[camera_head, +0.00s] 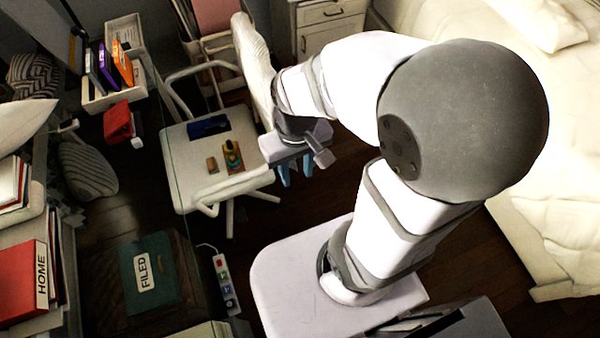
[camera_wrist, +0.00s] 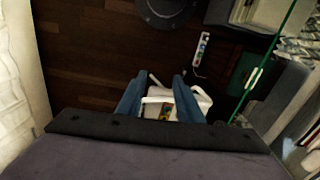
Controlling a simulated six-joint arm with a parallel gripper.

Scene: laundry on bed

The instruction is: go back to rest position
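My gripper (camera_head: 296,168) hangs in the air beside the right edge of a white chair (camera_head: 240,183), with its blue fingers pointing down. In the wrist view the two blue fingers of my gripper (camera_wrist: 159,80) are spread apart, and nothing is held between them. Part of the chair (camera_wrist: 158,92) shows beyond the fingers there. My arm is bent, with its upper part reaching left from the large grey joint.
The chair seat bears a dark blue case (camera_head: 208,126) and small items. A bed (camera_head: 560,215) stands at the right. A power strip (camera_head: 223,280) and a green "FILED" folder (camera_head: 150,273) lie at lower left. Dark wooden floor (camera_wrist: 85,55) lies open beside the fingers.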

